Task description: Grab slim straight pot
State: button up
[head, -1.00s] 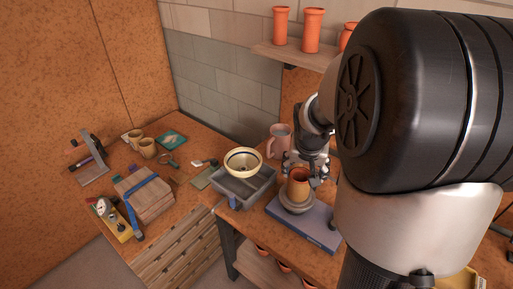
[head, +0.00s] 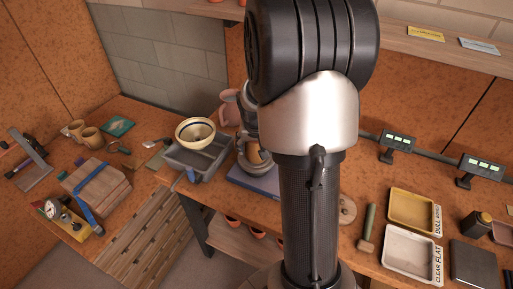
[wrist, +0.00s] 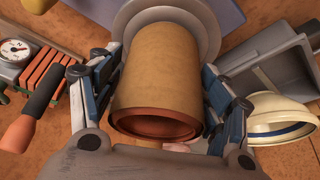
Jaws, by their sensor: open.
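A tan straight-sided pot (wrist: 160,70) with a reddish-brown rim fills the middle of the wrist view. It sits on a pale grey round plate (wrist: 208,22). My gripper (wrist: 162,62) is open, with one finger on each side of the pot. I cannot tell whether either finger touches it. In the head view the pot (head: 254,154) is partly hidden behind my arm, above a blue base (head: 252,181). I cannot tell whether it is the slim straight one.
A grey tray (head: 180,160) with a cream bowl (head: 195,131) stands close left of the pot. A pink mug (head: 229,108) is behind. Yellow (head: 412,211) and white (head: 408,252) trays lie to the right.

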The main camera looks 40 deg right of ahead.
jog(key=shift+r, duration=0.1)
jog(key=shift+c, duration=0.2)
jog(key=c, duration=1.3)
jog(key=shift+r, duration=0.1)
